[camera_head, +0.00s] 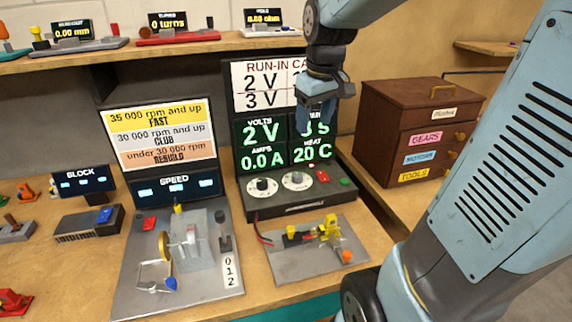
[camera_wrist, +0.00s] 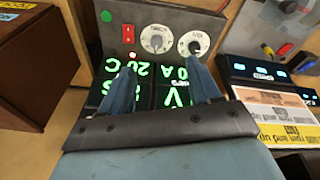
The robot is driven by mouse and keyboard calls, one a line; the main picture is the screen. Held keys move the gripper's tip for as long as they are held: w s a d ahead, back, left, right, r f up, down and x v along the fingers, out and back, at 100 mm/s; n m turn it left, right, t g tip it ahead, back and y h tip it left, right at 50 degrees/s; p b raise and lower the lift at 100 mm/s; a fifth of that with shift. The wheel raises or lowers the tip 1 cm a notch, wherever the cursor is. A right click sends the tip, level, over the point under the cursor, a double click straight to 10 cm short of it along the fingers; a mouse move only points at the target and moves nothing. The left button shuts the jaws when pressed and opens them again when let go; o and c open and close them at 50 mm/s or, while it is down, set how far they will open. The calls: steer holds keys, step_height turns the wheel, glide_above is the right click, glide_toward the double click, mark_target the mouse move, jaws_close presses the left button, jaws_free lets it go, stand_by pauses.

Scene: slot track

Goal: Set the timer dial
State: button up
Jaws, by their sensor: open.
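The run-in power box (camera_head: 300,204) stands on the bench with two round white dials on its sloped front. The right dial (camera_head: 297,181) lies below the seconds readout and appears to be the timer dial; its label is too small to read. It also shows in the wrist view (camera_wrist: 156,39). The left dial (camera_head: 263,188) lies below the volts readout. My gripper (camera_head: 318,118) is open and empty, above and in front of the display, apart from the dials. It hides part of the seconds readout. In the wrist view my two fingers (camera_wrist: 161,65) point toward the dials.
A red switch (camera_head: 322,176) and a green button (camera_head: 345,182) sit right of the dials. A card (camera_head: 262,88) above reads 2 V and 3 V, partly hidden. A speed stand (camera_head: 175,262) is left, a motor plate (camera_head: 305,250) in front, a brown drawer chest (camera_head: 385,120) right.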

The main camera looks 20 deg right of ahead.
mark_target(297, 174)
steer(key=w+f+n+g, duration=0.3)
steer(key=w+f, duration=0.5)
steer(key=w, duration=0.3)
steer(key=f, duration=1.4)
steer(key=shift+s+f, duration=0.1)
steer(key=shift+s, duration=0.3)
steer(key=shift+a, duration=0.1)
steer(key=c, duration=1)
